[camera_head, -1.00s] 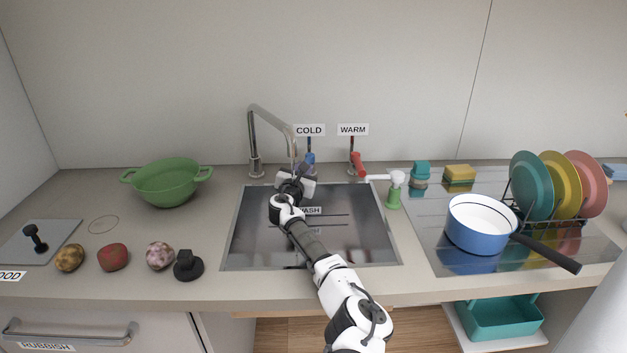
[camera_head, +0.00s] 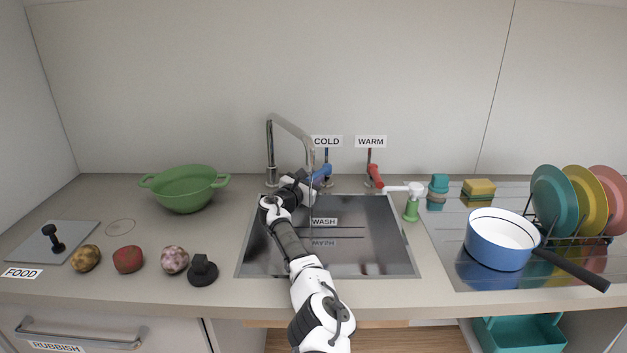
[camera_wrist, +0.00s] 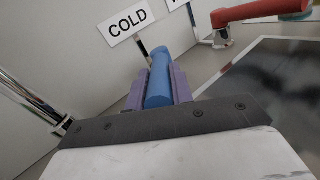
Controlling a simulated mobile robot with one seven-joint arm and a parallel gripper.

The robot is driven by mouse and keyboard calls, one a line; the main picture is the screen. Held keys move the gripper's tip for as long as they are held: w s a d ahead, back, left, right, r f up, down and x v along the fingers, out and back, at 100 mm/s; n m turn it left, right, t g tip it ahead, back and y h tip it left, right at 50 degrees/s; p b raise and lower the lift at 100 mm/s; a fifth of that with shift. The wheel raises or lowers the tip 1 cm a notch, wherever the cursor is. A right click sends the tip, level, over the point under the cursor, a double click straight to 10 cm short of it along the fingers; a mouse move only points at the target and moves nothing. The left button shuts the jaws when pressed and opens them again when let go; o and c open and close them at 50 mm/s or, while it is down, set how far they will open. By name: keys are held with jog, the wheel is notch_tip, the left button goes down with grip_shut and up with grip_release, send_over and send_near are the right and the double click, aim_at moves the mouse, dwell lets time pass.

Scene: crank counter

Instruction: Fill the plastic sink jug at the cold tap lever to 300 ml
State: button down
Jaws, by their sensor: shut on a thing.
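The blue cold tap lever (camera_head: 323,172) is below the COLD sign at the back of the sink. My gripper (camera_wrist: 158,86) is shut on it, with a purple jaw on each side of the blue handle (camera_wrist: 160,75) in the wrist view. The curved metal tap (camera_head: 270,150) stands left of the lever. A thin pale line, which looks like water, runs down from its spout into the sink basin (camera_head: 385,250). I cannot make out the plastic jug; my arm covers part of the basin.
The red warm lever (camera_head: 375,176) is close on the right, also in the wrist view (camera_wrist: 260,12). A green-and-white dispenser (camera_head: 411,205) stands beside the sink. A green colander (camera_head: 185,190) is left; a blue pan (camera_head: 497,245) is right.

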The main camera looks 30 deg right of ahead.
jog(key=shift+r, duration=0.1)
jog(key=c, duration=1.2)
grip_release()
jog(key=shift+c, duration=0.2)
jog(key=shift+s+a+r+p, duration=0.1)
jog(key=shift+s+a+p, duration=0.2)
jog(key=shift+p, duration=0.65)
jog(key=p+v, duration=0.6)
jog(key=v, duration=0.7)
jog(key=shift+w+f, duration=0.15)
jog(key=shift+f, duration=0.05)
